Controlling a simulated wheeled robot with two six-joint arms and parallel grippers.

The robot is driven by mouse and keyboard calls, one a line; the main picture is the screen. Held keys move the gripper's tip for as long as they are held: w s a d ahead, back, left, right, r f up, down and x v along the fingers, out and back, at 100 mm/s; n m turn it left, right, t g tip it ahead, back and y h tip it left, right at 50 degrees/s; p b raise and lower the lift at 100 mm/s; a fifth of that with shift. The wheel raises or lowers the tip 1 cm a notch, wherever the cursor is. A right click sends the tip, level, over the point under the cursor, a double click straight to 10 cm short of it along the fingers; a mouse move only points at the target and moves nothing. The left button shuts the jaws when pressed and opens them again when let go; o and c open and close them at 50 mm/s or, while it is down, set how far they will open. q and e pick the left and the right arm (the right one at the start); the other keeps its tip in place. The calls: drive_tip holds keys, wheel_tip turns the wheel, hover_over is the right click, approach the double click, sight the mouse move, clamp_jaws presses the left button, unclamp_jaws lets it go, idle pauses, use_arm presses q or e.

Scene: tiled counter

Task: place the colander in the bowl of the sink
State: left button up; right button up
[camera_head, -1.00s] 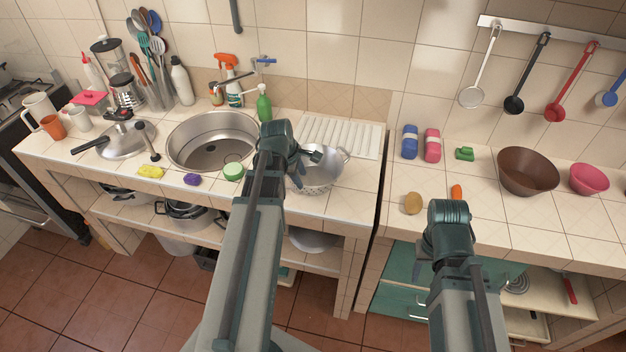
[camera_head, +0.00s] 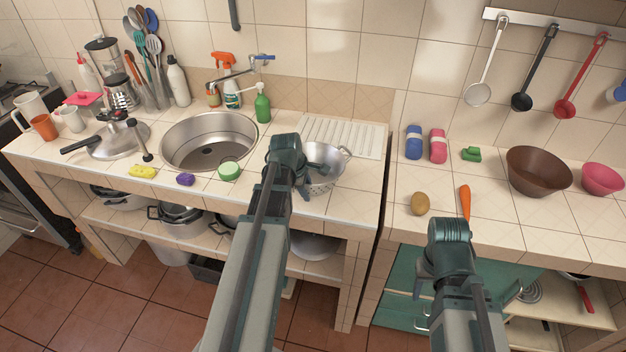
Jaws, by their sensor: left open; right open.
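The metal colander (camera_head: 330,158) stands on the counter just right of the sink, beside the ribbed drainboard. The round steel sink bowl (camera_head: 232,127) is set into the counter to its left and looks empty, with a dark drain at its bottom. My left gripper (camera_head: 303,180) is open at the colander's left side; my wrist hides most of its fingers and part of the colander. I cannot tell whether it touches the colander. My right gripper (camera_head: 428,285) is open and low in front of the right counter, mostly hidden by its own wrist.
A soap bottle (camera_head: 263,104) stands behind. A potato (camera_head: 420,203) and carrot (camera_head: 465,202) lie right.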

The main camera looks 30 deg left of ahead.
use_arm(q)
drive_tip(key=shift+w+f, duration=0.15)
drive_tip(key=shift+f, duration=0.25)
drive_tip(key=shift+r, duration=0.1)
drive_tip(key=c, duration=0.6)
clamp_jaws()
drive_tip(key=shift+d, duration=0.1)
idle(0.3)
